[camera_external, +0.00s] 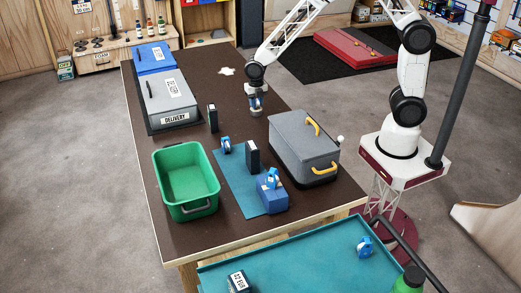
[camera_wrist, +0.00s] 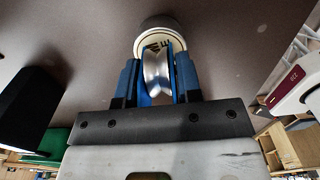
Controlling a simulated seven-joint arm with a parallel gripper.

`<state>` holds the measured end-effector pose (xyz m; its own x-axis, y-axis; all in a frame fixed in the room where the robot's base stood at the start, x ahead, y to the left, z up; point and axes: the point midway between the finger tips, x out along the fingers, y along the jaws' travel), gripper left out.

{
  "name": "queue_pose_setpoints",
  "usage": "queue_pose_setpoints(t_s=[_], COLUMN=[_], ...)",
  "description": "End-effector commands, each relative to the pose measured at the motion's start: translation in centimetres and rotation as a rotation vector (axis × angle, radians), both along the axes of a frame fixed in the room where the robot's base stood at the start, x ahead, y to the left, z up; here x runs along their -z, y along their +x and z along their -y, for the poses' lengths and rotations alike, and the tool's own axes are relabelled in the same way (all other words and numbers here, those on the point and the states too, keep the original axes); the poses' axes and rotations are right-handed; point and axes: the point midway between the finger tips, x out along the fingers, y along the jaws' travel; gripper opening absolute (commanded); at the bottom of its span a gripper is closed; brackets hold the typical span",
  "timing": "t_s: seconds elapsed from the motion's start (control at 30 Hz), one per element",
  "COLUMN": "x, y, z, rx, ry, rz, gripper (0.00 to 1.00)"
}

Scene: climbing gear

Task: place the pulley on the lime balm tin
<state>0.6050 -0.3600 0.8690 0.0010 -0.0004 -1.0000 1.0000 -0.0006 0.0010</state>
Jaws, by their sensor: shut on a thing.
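My gripper (camera_external: 256,92) is shut on a pulley with blue side plates and a silver wheel. In the wrist view the pulley (camera_wrist: 156,76) sits between the two fingers of my gripper (camera_wrist: 157,85). A small round tin (camera_wrist: 160,26) with a pale, lettered lid shows just beyond the pulley; the pulley hides part of the lettering. In the external view the tin (camera_external: 256,112) stands on the brown table directly below my gripper, and the pulley (camera_external: 256,102) is just above it. I cannot tell whether pulley and tin touch.
A black block (camera_external: 212,118) stands left of my gripper. A grey toolbox (camera_external: 300,155) with yellow handles is nearer the front. The blue mat (camera_external: 228,180) holds another black block, a blue pulley (camera_external: 226,145) and a blue box. A green crate (camera_external: 160,180) is at left. The table's far end is mostly clear.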

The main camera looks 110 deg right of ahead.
Motion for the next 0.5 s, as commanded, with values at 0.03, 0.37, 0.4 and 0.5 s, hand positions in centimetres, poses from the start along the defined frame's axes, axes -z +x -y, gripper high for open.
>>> queue_pose_setpoints(t_s=[0.03, 0.37, 0.4, 0.5], x=[0.10, 0.26, 0.26, 0.26], y=[-0.01, -0.01, -0.01, -0.01], z=[0.00, 0.00, 0.00, 0.00], rx=[0.000, 0.000, 0.000, 0.000], ry=[0.000, 0.000, 0.000, 0.000], rz=[0.000, 0.000, 0.000, 0.000], gripper=[0.08, 0.58, 0.58, 0.58])
